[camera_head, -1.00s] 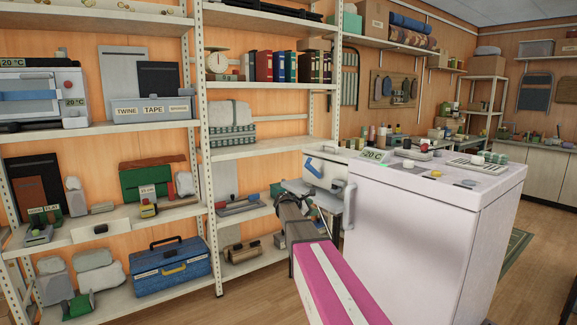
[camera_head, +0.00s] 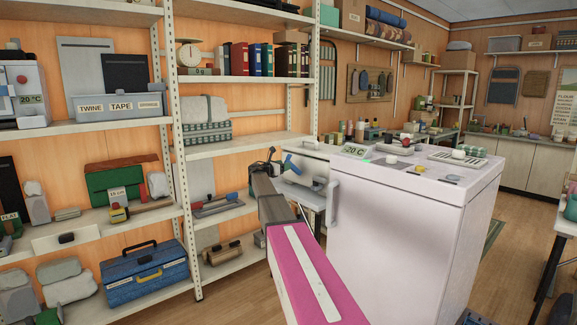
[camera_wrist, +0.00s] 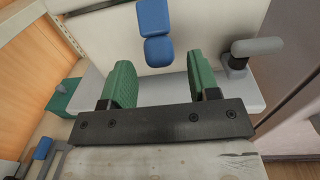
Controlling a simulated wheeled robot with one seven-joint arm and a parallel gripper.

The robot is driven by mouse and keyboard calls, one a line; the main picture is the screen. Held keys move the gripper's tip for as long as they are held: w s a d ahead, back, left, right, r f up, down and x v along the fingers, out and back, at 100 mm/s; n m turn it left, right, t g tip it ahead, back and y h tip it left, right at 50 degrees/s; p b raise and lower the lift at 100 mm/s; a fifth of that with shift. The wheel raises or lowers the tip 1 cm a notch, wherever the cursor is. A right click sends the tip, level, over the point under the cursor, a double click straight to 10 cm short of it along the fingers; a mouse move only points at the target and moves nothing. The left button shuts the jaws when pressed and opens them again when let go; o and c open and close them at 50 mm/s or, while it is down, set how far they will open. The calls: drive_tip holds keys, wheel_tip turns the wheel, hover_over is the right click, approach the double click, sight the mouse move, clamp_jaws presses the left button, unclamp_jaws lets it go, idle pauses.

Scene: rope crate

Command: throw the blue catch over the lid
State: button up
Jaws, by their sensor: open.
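The blue catch (camera_wrist: 155,32) shows in the wrist view as two joined blue blocks on the pale front of a white crate (camera_wrist: 200,35). In the head view the catch (camera_head: 292,165) is a small blue piece on the crate (camera_head: 312,152), just right of my gripper (camera_head: 270,165). In the wrist view my gripper (camera_wrist: 160,65) is open, its green-padded fingers apart with nothing between them. The catch lies beyond the fingertips, roughly centred on the gap. The lid's seam is hard to make out.
A grey knob-like handle (camera_wrist: 257,47) stands right of the fingers, close to the crate front. A large white cabinet (camera_head: 400,215) stands at my right in the head view. Loaded shelves (camera_head: 120,130) fill the left. Wooden floor shows between them.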

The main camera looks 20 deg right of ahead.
drive_tip(key=x, duration=0.4)
drive_tip(key=shift+d, duration=0.15)
drive_tip(key=shift+c, duration=0.3)
clamp_jaws()
